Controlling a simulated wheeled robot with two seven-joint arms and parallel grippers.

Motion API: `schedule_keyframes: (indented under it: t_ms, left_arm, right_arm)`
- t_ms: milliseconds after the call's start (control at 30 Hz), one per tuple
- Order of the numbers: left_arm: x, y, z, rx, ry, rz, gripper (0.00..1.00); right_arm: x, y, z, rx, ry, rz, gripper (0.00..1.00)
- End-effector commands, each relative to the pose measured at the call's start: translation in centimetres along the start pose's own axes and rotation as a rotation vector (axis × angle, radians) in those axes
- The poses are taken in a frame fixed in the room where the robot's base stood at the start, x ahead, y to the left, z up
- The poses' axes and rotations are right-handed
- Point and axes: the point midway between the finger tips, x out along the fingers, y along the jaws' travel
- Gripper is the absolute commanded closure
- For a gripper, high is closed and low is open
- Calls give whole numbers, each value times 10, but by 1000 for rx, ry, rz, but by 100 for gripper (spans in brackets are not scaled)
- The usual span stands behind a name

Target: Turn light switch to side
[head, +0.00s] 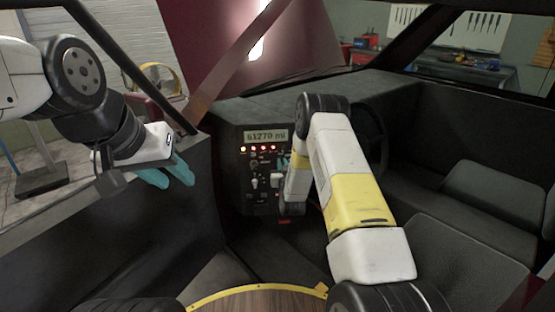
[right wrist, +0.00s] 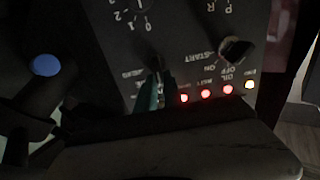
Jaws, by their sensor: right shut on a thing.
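The control panel (head: 262,182) stands in the middle of the dashboard, with a lit display and a row of lamps. My right gripper (right wrist: 158,96) is at this panel, its teal fingers shut on a small dark knob (right wrist: 157,66), which I take to be the light switch. The label beside it is only partly readable, and the fingers hide much of the knob, so its exact angle cannot be told. In the head view my right arm covers the panel's right side. My left gripper (head: 168,175) is open and empty, over the left door, away from the panel.
A dark ignition knob (right wrist: 236,50) marked START, ON, OFF sits close to my right gripper. Lit lamps (right wrist: 206,93) run beside it. A steering wheel (head: 372,130) is behind my right arm. Seats (head: 500,195) fill the right side.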

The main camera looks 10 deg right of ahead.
Motion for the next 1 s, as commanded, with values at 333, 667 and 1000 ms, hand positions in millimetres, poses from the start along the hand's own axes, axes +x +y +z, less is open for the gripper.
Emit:
schedule_keyframes:
  t_ms: [333,667,1000]
  left_arm:
    - [0,0,0,0,0,0,64]
    - [0,0,0,0,0,0,64]
    - [0,0,0,0,0,0,64]
  right_arm:
    - [0,4,1,139,-1,2,100]
    - [0,8,2,402,-1,2,100]
    - [-1,12,5,611,-2,2,100]
